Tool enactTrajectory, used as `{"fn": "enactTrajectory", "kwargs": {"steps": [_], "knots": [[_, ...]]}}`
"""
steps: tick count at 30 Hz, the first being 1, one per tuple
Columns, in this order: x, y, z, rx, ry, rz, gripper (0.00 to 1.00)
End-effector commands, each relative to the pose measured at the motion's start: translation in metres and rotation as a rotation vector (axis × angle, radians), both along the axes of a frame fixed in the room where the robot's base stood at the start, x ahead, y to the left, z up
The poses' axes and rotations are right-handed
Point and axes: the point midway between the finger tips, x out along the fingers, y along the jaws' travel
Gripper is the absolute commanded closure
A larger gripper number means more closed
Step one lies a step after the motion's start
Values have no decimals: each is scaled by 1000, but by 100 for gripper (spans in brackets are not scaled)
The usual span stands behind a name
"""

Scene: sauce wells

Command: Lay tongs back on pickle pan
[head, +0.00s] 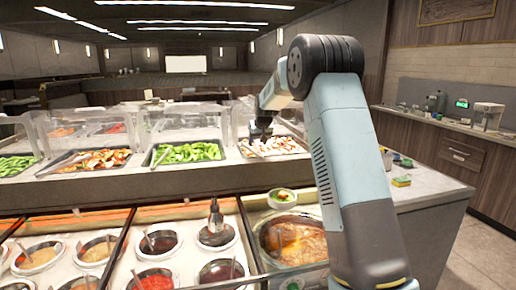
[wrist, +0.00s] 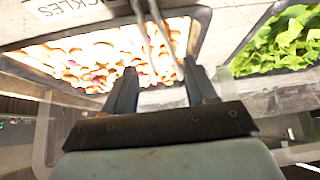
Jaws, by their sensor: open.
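The pickle pan (wrist: 60,48) holds pale chopped pieces with pink bits, and a partly cut-off label reading "CKLES" (wrist: 80,5) stands at its edge in the wrist view. In the head view the pan (head: 275,147) is at the far counter, partly behind my arm. Silver tongs (wrist: 163,38) extend over the pan from the top edge of the wrist view, toward the space between my fingers. My gripper (wrist: 160,82) is open, its two dark fingers apart on either side of the tongs' lower ends. I cannot tell whether they touch. In the head view my gripper (head: 262,136) is small, above the pan.
A pan of green leaves (wrist: 285,40) is beside the pickle pan. Clear guards (head: 180,122) stand behind the pans.

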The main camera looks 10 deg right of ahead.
Motion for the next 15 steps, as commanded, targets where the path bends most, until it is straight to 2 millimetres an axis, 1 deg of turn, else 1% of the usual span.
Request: {"fn": "enactTrajectory", "kwargs": {"steps": [1,6,9,15], "knots": [[-6,0,10,0,-3,0,44],[-24,-1,34,0,-2,0,44],[-32,-1,46,0,-2,0,44],[-42,-2,58,0,-1,0,44]]}}
